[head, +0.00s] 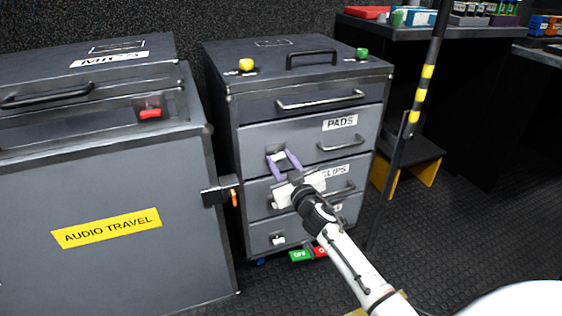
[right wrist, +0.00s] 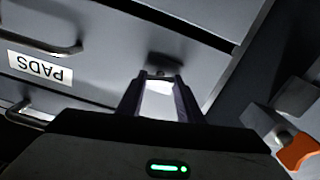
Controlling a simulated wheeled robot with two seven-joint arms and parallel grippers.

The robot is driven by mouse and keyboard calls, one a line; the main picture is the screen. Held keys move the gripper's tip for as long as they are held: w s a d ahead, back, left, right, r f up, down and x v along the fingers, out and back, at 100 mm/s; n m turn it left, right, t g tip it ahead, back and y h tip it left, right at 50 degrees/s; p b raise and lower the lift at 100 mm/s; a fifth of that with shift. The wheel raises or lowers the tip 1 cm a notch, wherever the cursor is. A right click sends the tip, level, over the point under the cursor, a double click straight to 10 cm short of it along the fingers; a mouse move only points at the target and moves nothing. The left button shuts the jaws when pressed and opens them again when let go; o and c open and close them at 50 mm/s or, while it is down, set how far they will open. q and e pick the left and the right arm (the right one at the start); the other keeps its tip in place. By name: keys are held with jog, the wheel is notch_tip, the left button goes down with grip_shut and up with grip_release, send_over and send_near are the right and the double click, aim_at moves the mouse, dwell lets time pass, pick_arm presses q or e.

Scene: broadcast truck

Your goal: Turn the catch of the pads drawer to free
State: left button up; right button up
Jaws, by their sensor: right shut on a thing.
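The pads drawer (head: 300,143) is a grey drawer front with a PADS label (head: 340,123) and a dark bar handle. It looks closed. Its catch (head: 278,156) is a small pale piece at the drawer's left side. My right gripper (head: 284,160) has its purple fingers on either side of this catch and is shut on it. In the right wrist view the fingers (right wrist: 160,95) hold the pale catch (right wrist: 158,102) between them. The fingers hide part of the catch, so I cannot tell how far it is turned. My left gripper is not in view.
The clips drawer (head: 257,195) lies below, partly hidden by my right arm. The audio travel case (head: 100,200) stands close on the left, with an orange-tipped latch (head: 234,197) projecting between. A striped pole (head: 424,85) stands at the right. Open dark floor lies beyond.

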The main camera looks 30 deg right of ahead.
jog(key=n, duration=0.3)
jog(key=shift+n, duration=0.4)
jog(key=n, duration=0.3)
jog(key=shift+n, duration=0.3)
jog(key=n, duration=0.3)
jog(key=shift+n, duration=2.1)
jog(key=o, duration=1.1)
